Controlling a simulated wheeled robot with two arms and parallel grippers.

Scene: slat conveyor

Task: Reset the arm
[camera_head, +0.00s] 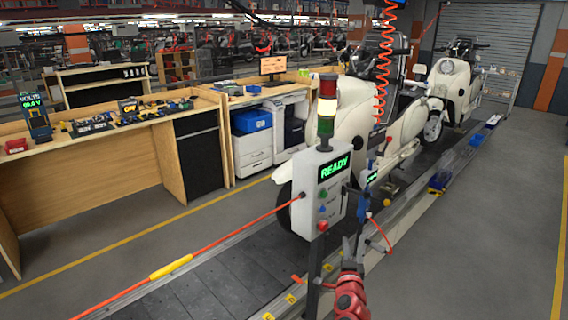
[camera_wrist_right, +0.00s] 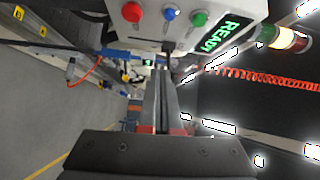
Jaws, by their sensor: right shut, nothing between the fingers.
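My right gripper (camera_wrist_right: 162,95) is shut and empty; its two fingers lie together in the middle of the right wrist view. In the head view my red right arm comes up from the bottom, just right of the grey control box (camera_head: 310,208). The box has a green READY display (camera_head: 334,168) and green, blue and red buttons on its front. In the right wrist view the red button (camera_wrist_right: 132,12), blue button (camera_wrist_right: 169,14) and green button (camera_wrist_right: 198,18) show above the fingertips, apart from them. My left gripper is not in view.
A stack light (camera_head: 327,106) with its middle segment lit stands on the box. Cream scooters (camera_head: 352,120) stand on the conveyor (camera_head: 205,285) behind it. A red cable with a yellow grip (camera_head: 171,267) runs left from the box. A workbench (camera_head: 95,150) is at left; the right floor is clear.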

